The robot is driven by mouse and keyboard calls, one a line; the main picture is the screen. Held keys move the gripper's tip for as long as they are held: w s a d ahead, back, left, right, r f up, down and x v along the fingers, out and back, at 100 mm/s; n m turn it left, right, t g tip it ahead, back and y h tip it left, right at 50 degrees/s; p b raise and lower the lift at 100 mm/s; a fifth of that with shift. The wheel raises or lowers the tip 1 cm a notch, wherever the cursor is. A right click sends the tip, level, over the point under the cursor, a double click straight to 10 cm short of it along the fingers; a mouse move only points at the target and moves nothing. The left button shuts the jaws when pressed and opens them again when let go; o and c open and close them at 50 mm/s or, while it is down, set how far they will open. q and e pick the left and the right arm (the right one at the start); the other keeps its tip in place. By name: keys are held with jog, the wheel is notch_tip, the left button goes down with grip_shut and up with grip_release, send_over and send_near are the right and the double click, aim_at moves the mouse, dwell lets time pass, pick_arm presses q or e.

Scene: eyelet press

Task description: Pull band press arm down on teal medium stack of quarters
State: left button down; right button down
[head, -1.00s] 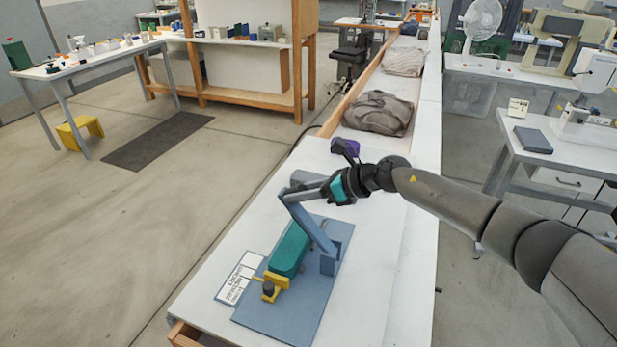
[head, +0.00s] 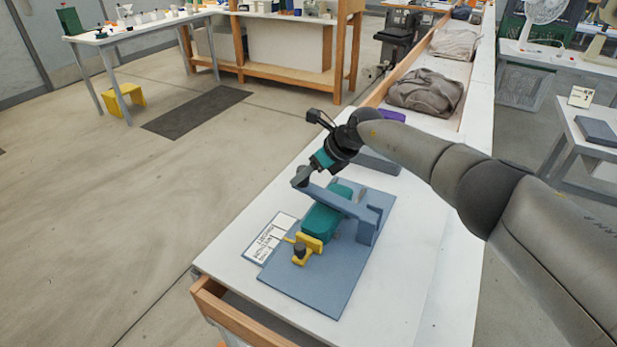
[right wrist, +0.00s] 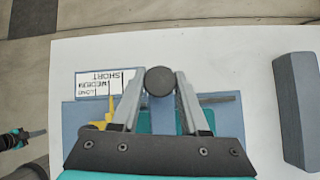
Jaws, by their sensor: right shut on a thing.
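The blue-grey press arm (head: 338,199) slopes over the teal stack (head: 322,219), hinged at an upright post on the blue base plate (head: 335,285). I cannot tell whether the arm touches the stack. My right gripper (head: 303,180) is shut on the arm's free end. In the right wrist view, its two fingers (right wrist: 160,98) sit either side of a round dark knob (right wrist: 160,81). A yellow clamp (head: 309,243) with a dark knob stands at the stack's near end. A dark and teal part, apparently my left gripper (right wrist: 22,138), shows at the right wrist view's left edge.
A white label card (head: 270,238) lies left of the plate and reads short, medium, long in the wrist view. A blue-grey block (head: 377,160) lies behind the plate. A grey cloth (head: 425,92) lies farther back. The white bench is clear at right.

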jog(key=shift+w+a+f+b, duration=0.1)
jog(key=shift+a+f+b, duration=0.15)
jog(key=shift+f+b, duration=0.25)
jog(key=shift+w+a+f+b, duration=0.1)
jog(key=shift+a+f+b, duration=0.15)
jog(key=shift+f+b, duration=0.2)
jog(key=shift+c, duration=2.2)
grip_release()
jog(key=shift+f, duration=0.1)
jog(key=shift+d, duration=0.15)
jog(key=shift+s+d+r+p, duration=0.15)
jog(key=shift+d+r+p, duration=0.15)
jog(key=shift+r+p, duration=0.15)
jog(key=p+v, duration=0.2)
jog(key=v, duration=1.2)
